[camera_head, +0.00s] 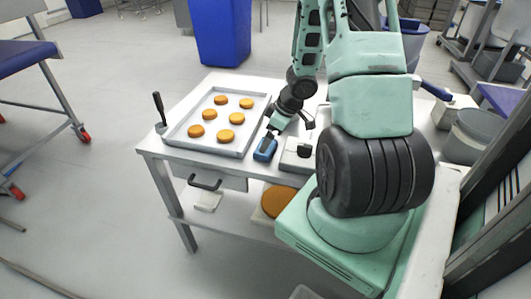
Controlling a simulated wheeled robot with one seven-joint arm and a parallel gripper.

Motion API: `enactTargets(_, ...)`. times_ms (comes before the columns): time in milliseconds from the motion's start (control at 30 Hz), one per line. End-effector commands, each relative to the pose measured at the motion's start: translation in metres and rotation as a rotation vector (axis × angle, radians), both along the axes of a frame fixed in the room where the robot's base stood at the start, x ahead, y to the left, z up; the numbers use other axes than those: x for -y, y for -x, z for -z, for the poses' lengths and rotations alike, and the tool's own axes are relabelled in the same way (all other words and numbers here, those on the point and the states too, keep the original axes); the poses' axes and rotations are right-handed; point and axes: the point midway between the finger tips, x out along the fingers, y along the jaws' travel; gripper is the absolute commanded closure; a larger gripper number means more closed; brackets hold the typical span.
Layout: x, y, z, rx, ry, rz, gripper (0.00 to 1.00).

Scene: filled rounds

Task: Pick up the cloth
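A small blue item (262,154), which looks like the folded cloth, lies near the front edge of the white table (220,158), right of the baking tray. My arm reaches down from the right, and my gripper (269,140) is right at the blue item, over its upper part. The fingertips are small and partly merge with it, so I cannot tell whether they touch it or are closed on it. A pale, flat item (208,200) lies on the lower shelf; I cannot tell what it is.
A metal tray (188,143) with several orange-brown rounds fills the table's left part. A dark-handled tool (159,108) stands at its left corner. A black-and-white object (297,150) sits close right of the blue item. A blue bin (221,35) stands behind the table.

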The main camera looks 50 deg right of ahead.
Motion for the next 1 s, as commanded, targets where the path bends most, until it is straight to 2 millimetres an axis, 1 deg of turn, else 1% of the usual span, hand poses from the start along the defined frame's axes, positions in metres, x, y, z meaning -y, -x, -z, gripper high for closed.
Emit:
enactTargets(200,0.001,-0.006,0.035,-0.001,-0.003,0.0,0.0)
enactTargets(300,0.0,-0.011,0.045,0.0,-0.001,-0.002,0.0)
enactTargets(400,-0.001,-0.014,0.049,0.0,-0.001,0.0,0.0)
enactTargets(633,-0.001,-0.014,0.048,0.0,-0.001,0.0,0.0)
enactTargets(667,-0.001,-0.014,0.048,0.0,-0.001,0.0,0.06)
enactTargets(700,-0.001,-0.014,0.048,0.0,-0.001,0.0,0.17)
enactTargets(767,-0.001,-0.014,0.048,0.0,-0.001,0.0,0.33)
enactTargets(800,-0.001,-0.014,0.048,0.0,-0.001,0.0,0.36)
enactTargets(1000,-0.001,-0.014,0.048,0.0,0.0,0.0,0.36)
